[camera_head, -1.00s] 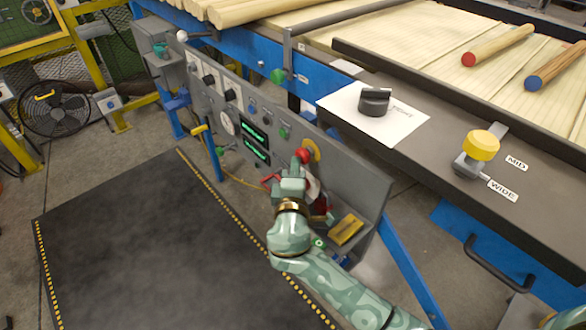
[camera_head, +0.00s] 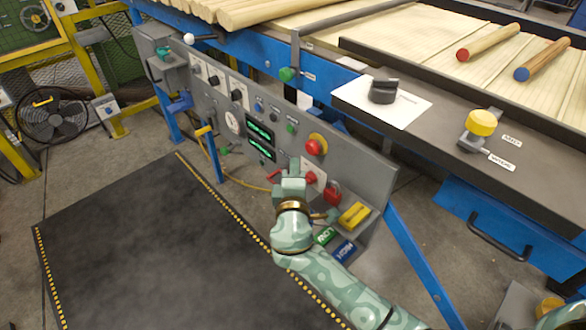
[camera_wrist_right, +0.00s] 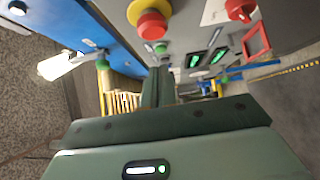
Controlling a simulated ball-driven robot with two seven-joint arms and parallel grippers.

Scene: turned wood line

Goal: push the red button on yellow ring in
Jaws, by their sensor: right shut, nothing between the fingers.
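The red button (camera_head: 314,147) sits on a yellow ring (camera_head: 322,139) on the right part of the grey control panel. In the right wrist view the red button (camera_wrist_right: 152,26) and yellow ring (camera_wrist_right: 143,9) show at the top, beyond my fingers. My right gripper (camera_head: 294,165) is shut and empty, in front of the panel, below and left of the button in the head view and apart from it. It also shows in the right wrist view (camera_wrist_right: 158,80). I cannot tell how far in the button sits. My left gripper is out of view.
A red rotary switch (camera_head: 311,178) and a red padlock-like part (camera_head: 332,193) are close to the gripper. A ledge below holds a yellow block (camera_head: 354,215) and small tags. Green displays (camera_head: 260,141) are left. A dark mat (camera_head: 150,240) covers the floor.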

